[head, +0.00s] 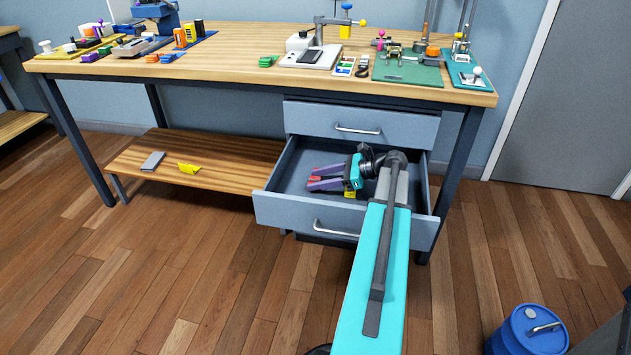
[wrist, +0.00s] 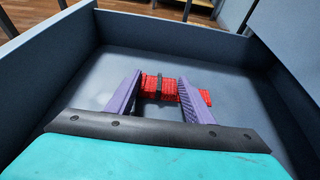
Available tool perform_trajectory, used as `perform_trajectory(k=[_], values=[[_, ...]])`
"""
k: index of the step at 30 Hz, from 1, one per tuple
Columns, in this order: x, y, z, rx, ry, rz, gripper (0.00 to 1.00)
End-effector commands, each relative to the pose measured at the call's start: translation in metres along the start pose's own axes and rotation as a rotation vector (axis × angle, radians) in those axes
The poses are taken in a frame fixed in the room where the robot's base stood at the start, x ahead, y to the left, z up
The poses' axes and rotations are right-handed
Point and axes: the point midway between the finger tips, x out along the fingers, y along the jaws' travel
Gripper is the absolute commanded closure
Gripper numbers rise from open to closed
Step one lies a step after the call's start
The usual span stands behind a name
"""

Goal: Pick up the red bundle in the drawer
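The red bundle (wrist: 169,89), tied with a dark band, lies on the floor of the open drawer (head: 285,207) in the wrist view. Part of it also shows in the head view (head: 315,178), beside the purple fingers. My gripper (wrist: 154,92) is open, with its two purple fingers apart. The fingers reach across the bundle, one near its left end and one over its right part. I cannot tell whether they touch it. In the head view my gripper (head: 326,178) is inside the drawer, pointing left. The bundle's right end sticks out beyond the right finger.
A closed drawer (head: 362,124) sits above the open one. The workbench top (head: 235,50) holds tools and several small bundles. A low wooden shelf (head: 205,150) on the left carries a grey item and a yellow item. A blue drum (head: 527,331) stands on the floor at right.

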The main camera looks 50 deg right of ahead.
Motion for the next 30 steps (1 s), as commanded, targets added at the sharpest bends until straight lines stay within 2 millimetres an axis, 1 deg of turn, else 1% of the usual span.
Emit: perform_trajectory(k=[1, 4, 5, 13, 17, 23, 30], values=[[0.000, 0.000, 0.000, 0.000, 0.000, 0.000, 0.61], [0.000, 0.000, 0.000, 0.000, 0.000, 0.000, 0.78], [0.000, 0.000, 0.000, 0.000, 0.000, 0.000, 0.79], [0.000, 0.000, 0.002, -0.001, 0.000, 0.001, 0.79], [-0.003, 0.000, 0.008, -0.001, 0.000, 0.001, 0.79], [-0.012, 0.000, 0.031, -0.003, 0.000, 0.001, 0.79], [-0.026, 0.000, 0.066, -0.002, 0.000, 0.001, 0.79]])
